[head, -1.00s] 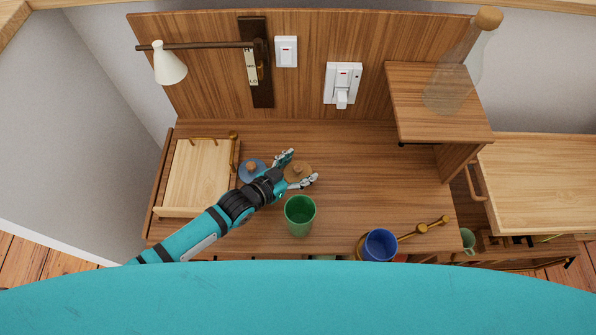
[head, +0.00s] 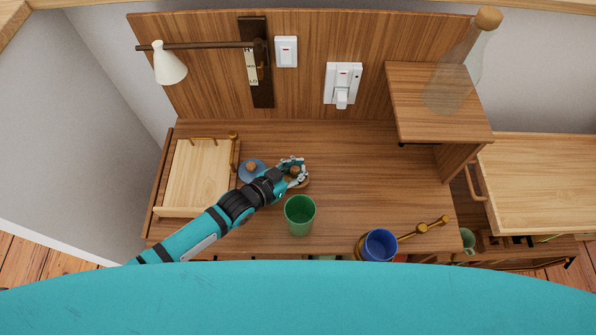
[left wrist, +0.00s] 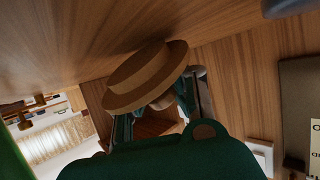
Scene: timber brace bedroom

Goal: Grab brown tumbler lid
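The brown tumbler lid (head: 302,184) is a round wooden disc with a knob, at the middle of the desk; it shows large in the left wrist view (left wrist: 145,77). My left gripper (head: 294,170) is over it, with its fingers closed in on the knob from both sides. In the left wrist view, the fingers (left wrist: 160,108) sit on either side of the knob, under the disc as pictured. Part of the lid is hidden by the gripper in the head view. Whether the lid touches the desk is unclear. My right gripper is not in view.
A blue lid (head: 250,172) with a brown knob lies just left of my gripper. A green tumbler (head: 300,216) stands close in front. A blue cup (head: 380,245) is at the front right, and a wooden tray (head: 197,178) at the left. The desk's right-middle is clear.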

